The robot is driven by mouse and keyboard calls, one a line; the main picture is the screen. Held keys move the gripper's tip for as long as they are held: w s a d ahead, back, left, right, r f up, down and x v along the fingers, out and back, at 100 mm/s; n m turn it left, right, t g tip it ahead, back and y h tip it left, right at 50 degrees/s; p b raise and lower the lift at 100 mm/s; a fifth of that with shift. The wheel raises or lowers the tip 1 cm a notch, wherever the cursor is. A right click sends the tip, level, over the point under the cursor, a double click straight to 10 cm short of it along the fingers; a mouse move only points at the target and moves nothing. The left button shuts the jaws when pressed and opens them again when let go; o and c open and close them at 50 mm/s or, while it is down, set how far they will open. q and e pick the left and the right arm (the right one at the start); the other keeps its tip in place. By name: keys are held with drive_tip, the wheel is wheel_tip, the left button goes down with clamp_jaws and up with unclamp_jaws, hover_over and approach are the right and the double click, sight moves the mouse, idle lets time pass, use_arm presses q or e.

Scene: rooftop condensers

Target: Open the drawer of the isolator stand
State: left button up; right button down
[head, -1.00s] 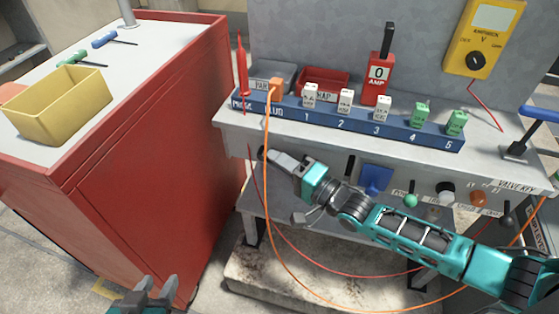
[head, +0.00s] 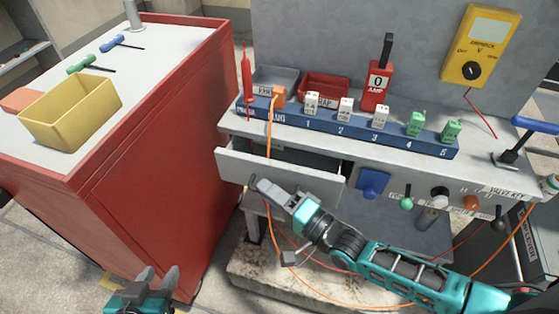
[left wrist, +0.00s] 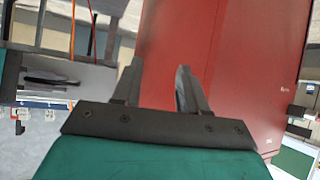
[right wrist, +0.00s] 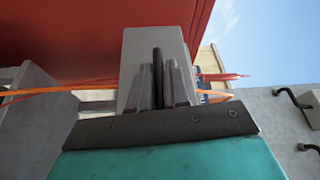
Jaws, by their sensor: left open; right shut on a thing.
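The isolator stand (head: 478,153) is a grey bench with a back panel. Its drawer (head: 236,163) stands out from the left of the stand's front, and part of its inside shows. My right gripper (head: 258,188) is at the drawer front. In the right wrist view its fingers are shut on a dark upright handle (right wrist: 157,66) on the pale drawer front (right wrist: 136,45). In the head view the gripper hides the handle. My left gripper (head: 157,278) is open and empty, low in front of the red cabinet; its parted fingers show in the left wrist view (left wrist: 158,88).
The red cabinet (head: 165,190) stands close left of the drawer, with a yellow bin (head: 70,115) on top. An orange cable (head: 269,135) hangs from the blue socket strip (head: 300,121) by the drawer. A blue block (head: 373,182) and several knobs are right of the drawer.

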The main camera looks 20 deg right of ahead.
drive_tip(key=s+a, duration=0.1)
drive_tip(key=s, duration=0.1)
drive_tip(key=s+a+p, duration=0.1)
drive_tip(key=s+a, duration=0.1)
drive_tip(key=shift+s+a, duration=0.1)
drive_tip(key=shift+s, duration=0.25)
drive_tip(key=c, duration=1.2)
unclamp_jaws()
drive_tip(key=v, duration=1.3)
drive_tip(key=shift+p, duration=0.35)
